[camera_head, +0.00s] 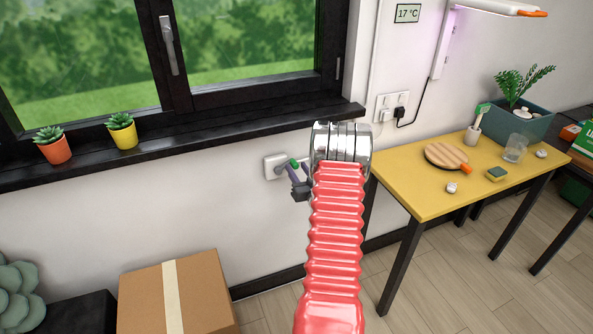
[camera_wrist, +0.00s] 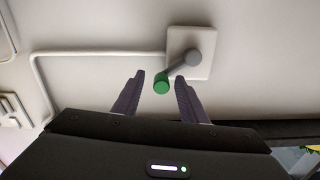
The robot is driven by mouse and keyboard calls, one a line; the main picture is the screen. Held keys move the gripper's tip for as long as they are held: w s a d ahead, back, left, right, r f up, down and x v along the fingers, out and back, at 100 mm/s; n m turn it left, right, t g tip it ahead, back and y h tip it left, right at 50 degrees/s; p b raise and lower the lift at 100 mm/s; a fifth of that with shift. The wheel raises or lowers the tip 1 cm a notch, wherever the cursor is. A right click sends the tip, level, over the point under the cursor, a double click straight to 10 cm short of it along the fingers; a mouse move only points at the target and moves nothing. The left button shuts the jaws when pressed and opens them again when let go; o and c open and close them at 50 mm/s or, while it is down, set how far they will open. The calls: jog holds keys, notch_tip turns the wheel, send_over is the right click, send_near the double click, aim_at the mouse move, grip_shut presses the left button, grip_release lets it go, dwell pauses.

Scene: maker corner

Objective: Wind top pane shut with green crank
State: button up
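The crank has a white wall plate (camera_head: 273,168), a grey arm and a green knob (camera_head: 294,162), below the window sill. The wrist view shows the green knob (camera_wrist: 161,86) hanging lower left of the grey hub (camera_wrist: 194,57) on the plate (camera_wrist: 182,40). My gripper (camera_wrist: 159,77) is open, with the knob showing between its fingertips and a gap on each side. I cannot tell whether the knob is within the fingers' reach or just beyond. In the head view my gripper (camera_head: 299,175) is partly hidden behind my arm. No top pane shows; only lower window panes (camera_head: 240,45) are in view.
The dark sill (camera_head: 180,138) above holds an orange pot (camera_head: 54,151) and a yellow pot (camera_head: 122,135). A cardboard box (camera_head: 205,290) stands below left. A yellow table (camera_head: 410,190) stands right, with a wooden board (camera_head: 447,157) and small items. Sockets (camera_head: 392,105) are on the wall.

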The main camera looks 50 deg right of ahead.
jog(key=shift+w+d, duration=0.15)
jog(key=shift+w, duration=0.1)
jog(key=shift+c, duration=0.5)
jog(key=shift+r, duration=0.1)
grip_shut()
jog(key=shift+d, duration=0.1)
jog(key=shift+s, duration=0.15)
